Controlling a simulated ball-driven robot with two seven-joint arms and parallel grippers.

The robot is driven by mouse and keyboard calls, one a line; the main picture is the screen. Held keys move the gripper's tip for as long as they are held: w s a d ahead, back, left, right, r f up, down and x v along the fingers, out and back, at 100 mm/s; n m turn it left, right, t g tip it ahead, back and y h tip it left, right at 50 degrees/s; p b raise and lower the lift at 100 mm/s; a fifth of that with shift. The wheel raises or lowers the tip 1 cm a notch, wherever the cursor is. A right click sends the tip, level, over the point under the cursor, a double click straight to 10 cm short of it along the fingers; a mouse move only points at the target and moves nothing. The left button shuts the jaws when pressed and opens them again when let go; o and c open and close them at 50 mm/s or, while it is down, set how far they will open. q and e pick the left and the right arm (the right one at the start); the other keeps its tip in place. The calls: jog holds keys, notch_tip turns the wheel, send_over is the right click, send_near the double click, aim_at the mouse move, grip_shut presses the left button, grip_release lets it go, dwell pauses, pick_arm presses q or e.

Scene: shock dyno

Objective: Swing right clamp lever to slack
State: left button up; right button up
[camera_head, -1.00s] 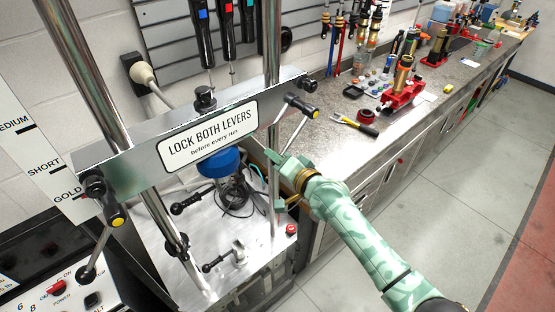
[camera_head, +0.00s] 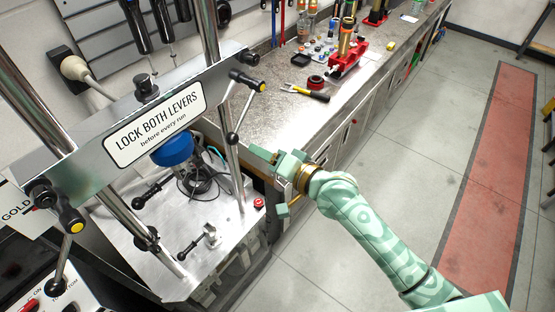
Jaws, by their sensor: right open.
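The right clamp lever (camera_head: 248,81) sits at the right end of the silver crossbar (camera_head: 88,178). It has a black grip with a yellow end cap, and a thin silver rod with a black ball hangs down from it. My right gripper (camera_head: 268,182) is open and empty, below and to the right of the lever, with a clear gap between them in the picture. Its fingers point left toward the right steel column. The left clamp lever (camera_head: 68,213), black with a yellow cap, is at the crossbar's left end. My left gripper is out of view.
A sign (camera_head: 155,124) on the crossbar reads "LOCK BOTH LEVERS before every run". Two steel columns pass the crossbar. The workbench (camera_head: 263,108) behind holds pliers and a red-based shock (camera_head: 347,58). The floor at right is open, with a red strip (camera_head: 490,170).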

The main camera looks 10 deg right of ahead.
jog(key=v, duration=0.3)
jog(key=shift+s+d, duration=0.2)
jog(key=shift+s, duration=0.05)
